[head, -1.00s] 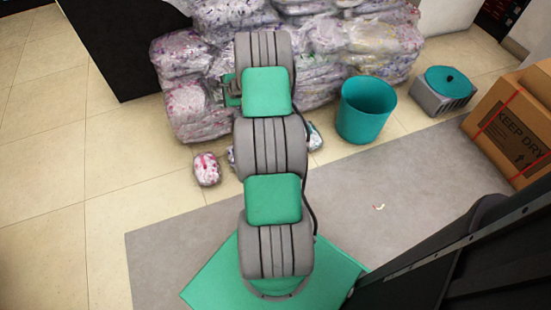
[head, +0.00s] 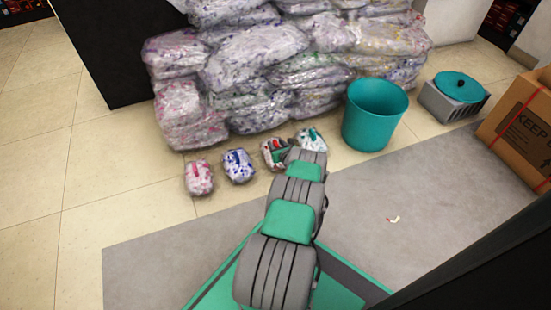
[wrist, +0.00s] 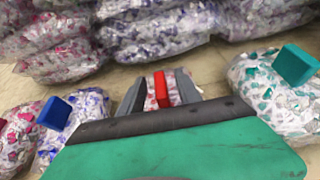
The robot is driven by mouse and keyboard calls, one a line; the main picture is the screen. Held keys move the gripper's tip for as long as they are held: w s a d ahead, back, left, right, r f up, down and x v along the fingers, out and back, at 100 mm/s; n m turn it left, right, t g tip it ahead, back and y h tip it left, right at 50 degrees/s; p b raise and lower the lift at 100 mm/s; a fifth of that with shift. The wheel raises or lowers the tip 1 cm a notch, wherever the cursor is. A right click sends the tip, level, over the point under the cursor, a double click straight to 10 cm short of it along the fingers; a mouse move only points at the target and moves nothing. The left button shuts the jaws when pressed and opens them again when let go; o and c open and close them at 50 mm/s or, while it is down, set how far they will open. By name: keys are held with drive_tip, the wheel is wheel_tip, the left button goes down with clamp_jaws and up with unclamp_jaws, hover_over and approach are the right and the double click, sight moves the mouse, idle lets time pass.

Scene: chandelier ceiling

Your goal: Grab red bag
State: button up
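A small clear bag with a red tab, the red bag (head: 268,150), sits on the floor in front of the big pile, partly hidden by my arm in the head view. In the wrist view its red tab (wrist: 161,89) stands upright between the two fingers of my gripper (wrist: 158,90). The fingers are apart, with a gap visible on each side of the tab. Most of this bag is hidden behind the gripper body in the wrist view.
A pink bag (head: 199,177) and a blue bag (head: 238,166) lie left of it; a teal bag (head: 313,138) lies right. Behind is a pile of large bags (head: 262,60). A teal bin (head: 375,115), lidded grey box (head: 455,98) and carton (head: 520,130) stand right.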

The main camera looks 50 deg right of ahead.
drive_tip(key=shift+w+d, duration=0.1)
drive_tip(key=shift+w, duration=0.05)
clamp_jaws()
idle(1.4)
